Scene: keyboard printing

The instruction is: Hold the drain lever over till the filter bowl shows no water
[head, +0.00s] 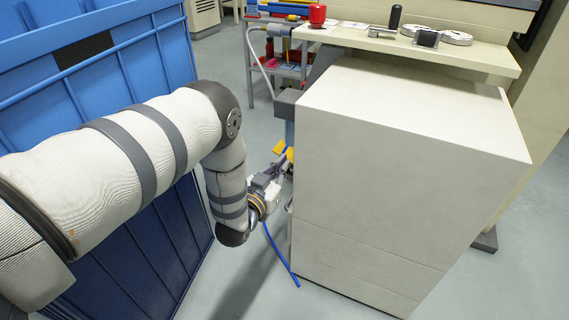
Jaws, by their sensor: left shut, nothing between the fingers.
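My left arm comes in from the left and bends down at the wrist. My left gripper (282,163) is shut and empty beside the left side of the cream cabinet (400,160). Small yellow parts (279,147) show right at its fingertips; I cannot tell whether one is the drain lever or whether the gripper touches it. The filter bowl cannot be made out, so its water level is not visible. A thin blue hose (281,255) runs down from below the gripper towards the floor. My right gripper is not in view.
A tall blue container (110,75) stands at the left, close to my arm. A bench top (460,52) behind the cabinet holds a red item (317,15), a black-handled tool (394,18) and metal discs (457,37). A grey cart (285,72) stands behind. Floor shows between container and cabinet.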

